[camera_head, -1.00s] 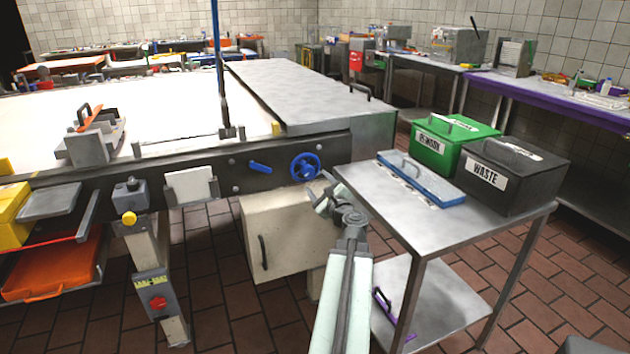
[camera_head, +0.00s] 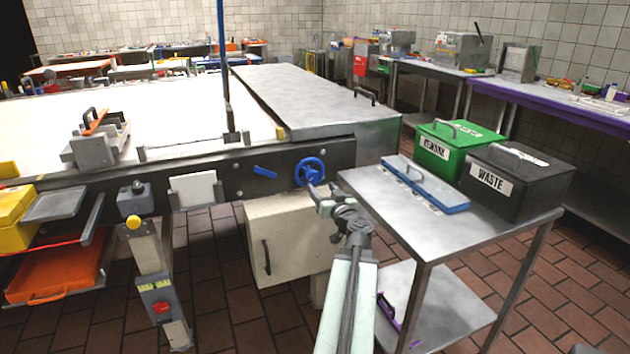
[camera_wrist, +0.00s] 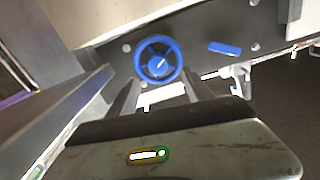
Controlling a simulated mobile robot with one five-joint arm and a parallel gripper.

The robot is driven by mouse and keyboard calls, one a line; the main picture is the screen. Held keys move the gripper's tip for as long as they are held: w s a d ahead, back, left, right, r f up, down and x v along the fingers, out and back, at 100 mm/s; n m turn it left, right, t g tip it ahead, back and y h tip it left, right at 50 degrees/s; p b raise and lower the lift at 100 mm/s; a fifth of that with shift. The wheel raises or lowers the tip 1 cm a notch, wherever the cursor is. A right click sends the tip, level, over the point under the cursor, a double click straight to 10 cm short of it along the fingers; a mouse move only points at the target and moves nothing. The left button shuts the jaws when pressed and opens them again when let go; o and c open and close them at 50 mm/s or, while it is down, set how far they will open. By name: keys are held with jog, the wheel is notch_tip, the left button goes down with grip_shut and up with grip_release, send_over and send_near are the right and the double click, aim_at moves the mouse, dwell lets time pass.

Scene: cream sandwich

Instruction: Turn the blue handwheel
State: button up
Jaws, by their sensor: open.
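The blue handwheel (camera_head: 310,172) is mounted on the dark side rail of the large machine. It is a round spoked wheel, and in the wrist view the whole wheel (camera_wrist: 158,60) shows at the top, beyond the fingers. My gripper (camera_head: 316,188) is just below and in front of the wheel in the head view, its tips overlapping the wheel's lower edge. In the wrist view my gripper (camera_wrist: 160,95) is open, with one finger on each side below the wheel and nothing between them. I cannot tell whether a fingertip touches the rim.
A blue lever (camera_head: 265,172) sits left of the wheel on the rail. A steel cart (camera_head: 440,235) stands close on the right, bearing a blue-lidded tray (camera_head: 428,183), a green box (camera_head: 447,150) and a black waste box (camera_head: 515,180). A cream cabinet (camera_head: 290,245) is below the rail.

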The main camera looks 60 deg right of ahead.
aim_at(314, 178)
jog(key=shift+n, duration=0.3)
jog(key=x, duration=0.7)
jog(key=shift+w+d, duration=0.15)
jog(key=shift+d, duration=0.25)
jog(key=shift+c, duration=0.3)
grip_shut()
jog(key=shift+m, duration=0.4)
